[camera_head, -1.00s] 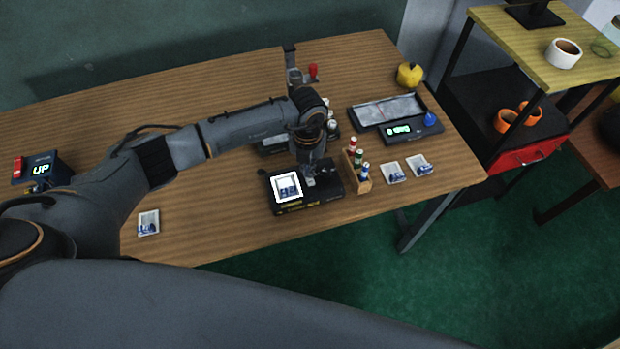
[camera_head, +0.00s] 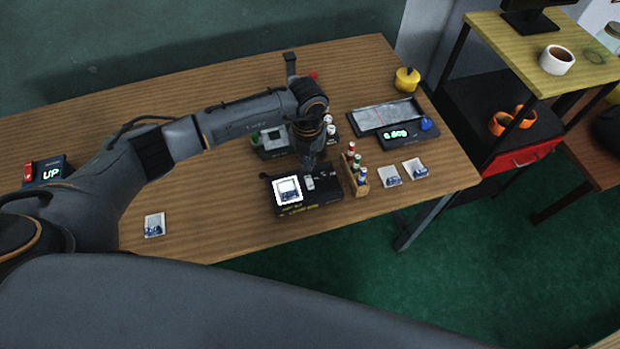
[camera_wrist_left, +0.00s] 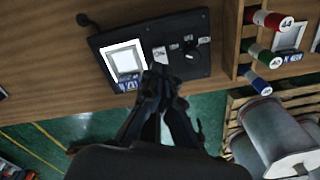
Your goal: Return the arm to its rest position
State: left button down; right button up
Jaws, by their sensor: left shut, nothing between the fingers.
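My left arm reaches in from the left over the wooden table (camera_head: 215,235). My left gripper (camera_head: 309,165) points down just above the black device with a lit white panel (camera_head: 290,190). In the left wrist view my gripper (camera_wrist_left: 160,72) is shut and empty, its fingertips near a small light switch-like part of the black device (camera_wrist_left: 190,65). A small blue-and-white picture lies on the lit panel. Whether the fingertips touch the device I cannot tell. My right gripper is not in view.
A scale with a green display (camera_head: 408,134) and a grey tray (camera_head: 385,114) are behind. Table space on the left is mostly clear.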

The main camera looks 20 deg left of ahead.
pick_arm(q)
jog(key=shift+r, duration=0.7)
